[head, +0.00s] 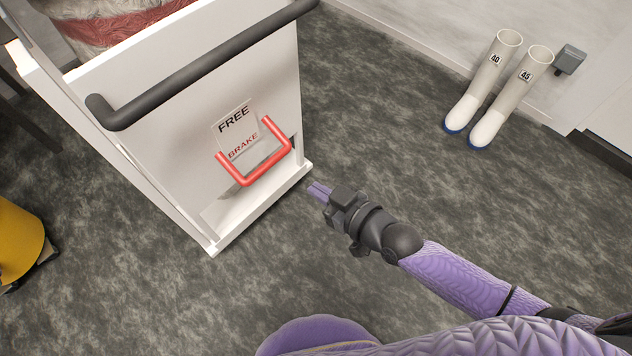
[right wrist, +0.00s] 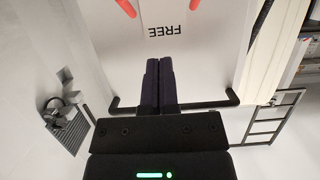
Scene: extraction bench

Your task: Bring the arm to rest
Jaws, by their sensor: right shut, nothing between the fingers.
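My right gripper (head: 320,189) is shut and empty. It hangs over the grey floor just to the right of the white cart's lower corner, apart from the red brake handle (head: 254,166). In the right wrist view its two dark fingers (right wrist: 160,82) lie together, pointing at the cart's white end panel. My purple right arm (head: 470,277) comes in from the lower right. My left gripper does not show in either view.
A white cart (head: 183,114) stands at the upper left with a black push bar (head: 205,65) and a FREE/BRAKE label (head: 236,130). White boots (head: 496,92) stand by the wall. A yellow container (head: 18,240) is at the left edge.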

